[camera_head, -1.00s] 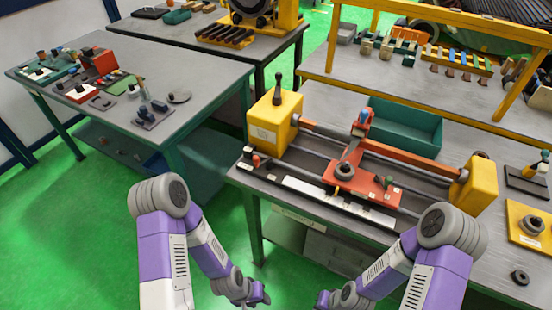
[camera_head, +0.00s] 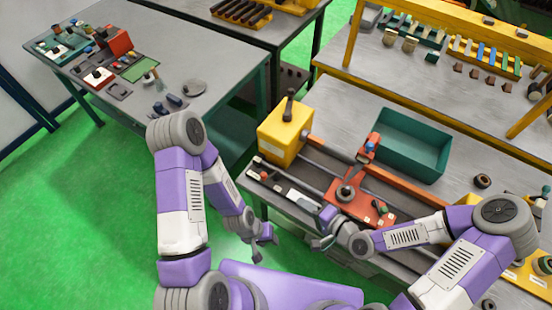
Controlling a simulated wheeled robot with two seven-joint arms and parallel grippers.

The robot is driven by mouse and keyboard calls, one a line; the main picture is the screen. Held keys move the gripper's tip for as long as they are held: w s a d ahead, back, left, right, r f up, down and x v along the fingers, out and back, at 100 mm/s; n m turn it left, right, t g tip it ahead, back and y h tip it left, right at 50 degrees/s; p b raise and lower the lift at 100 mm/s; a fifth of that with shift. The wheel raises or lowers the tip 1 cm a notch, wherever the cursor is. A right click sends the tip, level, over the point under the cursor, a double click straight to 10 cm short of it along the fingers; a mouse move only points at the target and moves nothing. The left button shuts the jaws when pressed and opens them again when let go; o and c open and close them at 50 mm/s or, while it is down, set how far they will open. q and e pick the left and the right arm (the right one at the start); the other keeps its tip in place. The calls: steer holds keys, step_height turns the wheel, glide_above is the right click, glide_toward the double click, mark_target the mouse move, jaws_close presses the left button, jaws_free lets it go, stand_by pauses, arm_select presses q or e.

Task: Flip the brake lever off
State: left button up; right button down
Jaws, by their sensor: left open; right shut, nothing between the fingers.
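The winding bench carries a yellow headstock box (camera_head: 284,140) with a black-handled upright lever (camera_head: 289,106) on top. Right of it is a red carriage (camera_head: 372,206) with a grey round part and small knobs. I cannot tell for certain which lever is the brake lever. My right gripper (camera_head: 322,238) is shut and empty, at the front edge of the bench beside the carriage, which its arm partly covers. My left gripper (camera_head: 262,238) is open and empty, over the floor in front of the bench, lower and left of the right one.
A green open bin (camera_head: 410,142) stands behind the carriage. A yellow rack (camera_head: 350,40) with parts is farther back. A grey table (camera_head: 200,60) with small parts is at the upper left. The green floor at the left is clear.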

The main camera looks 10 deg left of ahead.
arm_select(q)
steer(key=shift+w+r, duration=0.1)
steer(key=shift+r, duration=0.2)
arm_select(e)
steer(key=shift+w+a+r, duration=0.1)
steer(key=shift+w+r, duration=0.1)
steer(key=shift+r, duration=0.55)
steer(key=shift+s, duration=0.1)
steer(key=b, duration=1.4)
glide_toward(266, 177)
steer(key=x, duration=0.7)
steer(key=shift+f, duration=0.15)
arm_select(q)
step_height(266, 177, down, 14)
steer(key=shift+f, duration=0.2)
arm_select(e)
steer(key=shift+s, duration=0.1)
